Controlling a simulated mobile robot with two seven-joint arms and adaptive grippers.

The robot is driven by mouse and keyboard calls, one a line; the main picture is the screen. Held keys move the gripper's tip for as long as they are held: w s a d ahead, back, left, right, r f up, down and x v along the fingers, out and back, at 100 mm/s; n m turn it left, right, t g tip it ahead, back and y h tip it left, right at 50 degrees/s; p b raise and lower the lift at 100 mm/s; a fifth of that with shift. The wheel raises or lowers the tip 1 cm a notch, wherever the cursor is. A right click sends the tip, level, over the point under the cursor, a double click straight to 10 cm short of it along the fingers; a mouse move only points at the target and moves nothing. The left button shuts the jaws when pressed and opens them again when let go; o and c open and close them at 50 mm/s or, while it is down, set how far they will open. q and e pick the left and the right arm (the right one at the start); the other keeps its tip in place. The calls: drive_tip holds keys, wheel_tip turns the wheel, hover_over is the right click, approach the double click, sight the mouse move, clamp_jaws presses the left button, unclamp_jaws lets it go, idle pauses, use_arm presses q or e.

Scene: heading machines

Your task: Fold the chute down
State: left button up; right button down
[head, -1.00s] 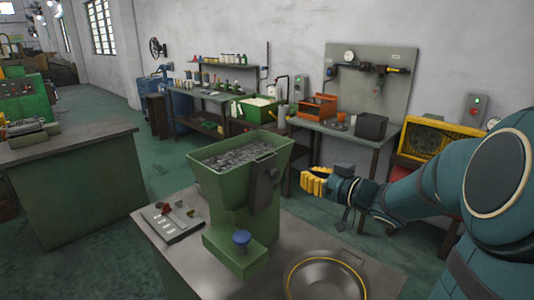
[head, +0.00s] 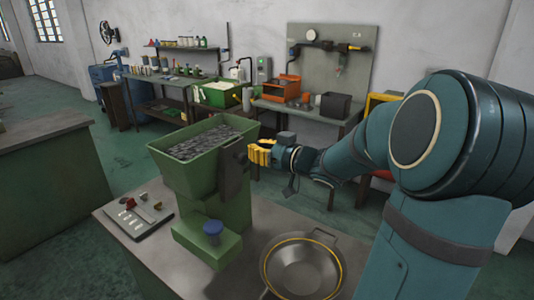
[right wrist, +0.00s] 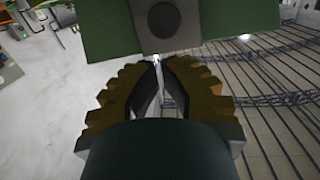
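The chute (head: 233,172) looks like a dark grey plate, standing upright against the right side of the green hopper (head: 180,178). The hopper is full of small grey metal pieces. My right gripper (head: 258,153), with yellow fingers, is just right of the chute, around the hopper's rim height; whether it touches is unclear. In the right wrist view the fingertips (right wrist: 158,62) come together with nothing visible between them. Beyond them is a grey part with a dark round spot (right wrist: 160,20), set between green surfaces, apparently the chute. My left gripper is out of view.
A round metal pan (head: 302,268) with a yellow ring stands on the table right of the green base. A blue knob (head: 213,230) tops the base. A grey plate with small parts (head: 142,218) lies to the left. A workbench (head: 310,113) stands behind.

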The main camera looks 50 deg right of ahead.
sight(239, 144)
drive_tip(key=w, duration=0.5)
drive_tip(key=shift+f, duration=0.3)
use_arm(q)
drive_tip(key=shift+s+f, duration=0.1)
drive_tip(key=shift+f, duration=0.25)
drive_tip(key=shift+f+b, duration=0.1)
drive_tip(key=shift+b, duration=0.25)
